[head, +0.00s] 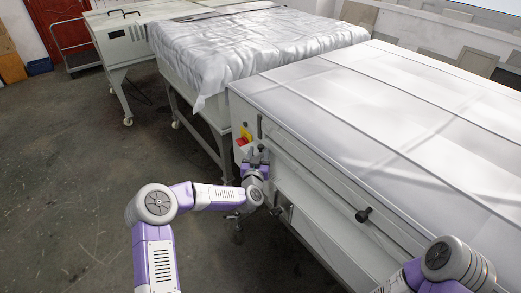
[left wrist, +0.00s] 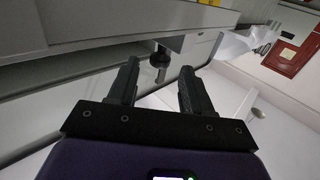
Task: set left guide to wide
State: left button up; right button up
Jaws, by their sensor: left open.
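The plate processor (head: 330,190) is the white machine on the right in the head view, with a long front panel. A dark guide knob (head: 262,148) shows at the left end of this panel, at my left gripper (head: 258,160). In the left wrist view a black knob (left wrist: 160,60) shows between the tips of my open left gripper (left wrist: 160,68), with visible gaps to both fingers. I cannot tell how far ahead of the tips it is. A second black knob (head: 364,214) sticks out farther right on the front panel. My right gripper is out of view.
A red and yellow switch (head: 243,138) sits on the machine's left corner, close above my left gripper. A table with a silvery cover (head: 260,45) stands behind. The dark floor (head: 80,150) to the left is clear. My right arm shows at bottom right.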

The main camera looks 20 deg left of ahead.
pick_arm(q)
jog(key=shift+w+a, duration=0.15)
jog(key=shift+w, duration=1.2)
grip_shut()
